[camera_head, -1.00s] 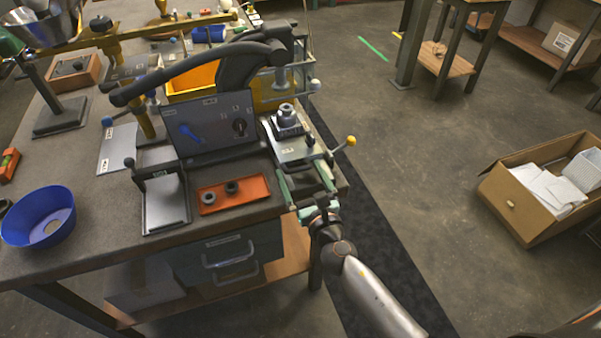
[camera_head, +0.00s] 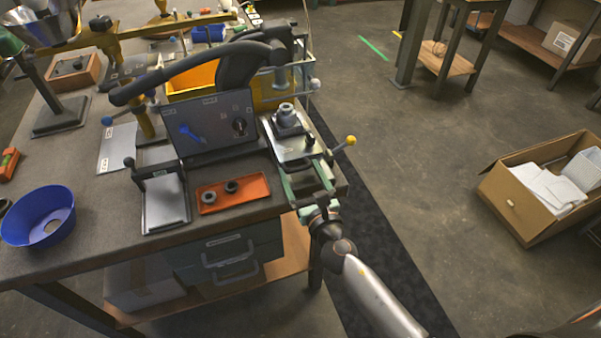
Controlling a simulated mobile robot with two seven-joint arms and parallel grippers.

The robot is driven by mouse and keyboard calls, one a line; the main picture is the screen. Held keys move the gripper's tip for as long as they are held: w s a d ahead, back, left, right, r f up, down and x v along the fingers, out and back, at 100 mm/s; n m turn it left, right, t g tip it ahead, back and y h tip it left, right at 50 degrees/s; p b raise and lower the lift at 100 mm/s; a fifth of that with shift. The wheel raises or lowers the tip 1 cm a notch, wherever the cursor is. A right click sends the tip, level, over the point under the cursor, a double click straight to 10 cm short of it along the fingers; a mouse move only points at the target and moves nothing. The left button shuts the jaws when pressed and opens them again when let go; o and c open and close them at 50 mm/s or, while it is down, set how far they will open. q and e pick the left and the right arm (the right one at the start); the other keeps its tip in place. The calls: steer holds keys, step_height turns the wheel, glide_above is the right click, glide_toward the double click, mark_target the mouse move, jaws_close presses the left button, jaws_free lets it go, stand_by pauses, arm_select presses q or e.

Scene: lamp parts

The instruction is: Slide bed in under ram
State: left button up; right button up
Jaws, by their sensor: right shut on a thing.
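The bed (camera_head: 291,150) is a pale metal plate at the right end of the bench, beside the grey control panel. A stepped metal fitting (camera_head: 287,117) stands upright on it. My right gripper (camera_head: 305,170) reaches in from the front right, its green fingers spread around the near end of the bed. It is shut on the bed, though the exact contact is hard to see. The press with its thick black lever (camera_head: 190,76) stands behind the panel. The ram is not clearly visible behind the lever and frame. My left gripper is out of view.
An orange tray (camera_head: 256,190) with two dark rings lies left of my gripper. A second plate with an upright handle (camera_head: 165,205) and a blue bowl (camera_head: 40,213) are farther left.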

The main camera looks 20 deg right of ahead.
mark_target(293, 162)
steer(key=shift+a, duration=0.2)
jaws_close()
steer(key=w, duration=0.4)
steer(key=shift+a, duration=0.15)
steer(key=shift+r, duration=0.1)
steer(key=o, duration=1.2)
jaws_free()
steer(key=shift+o, duration=1)
steer(key=shift+w, duration=0.1)
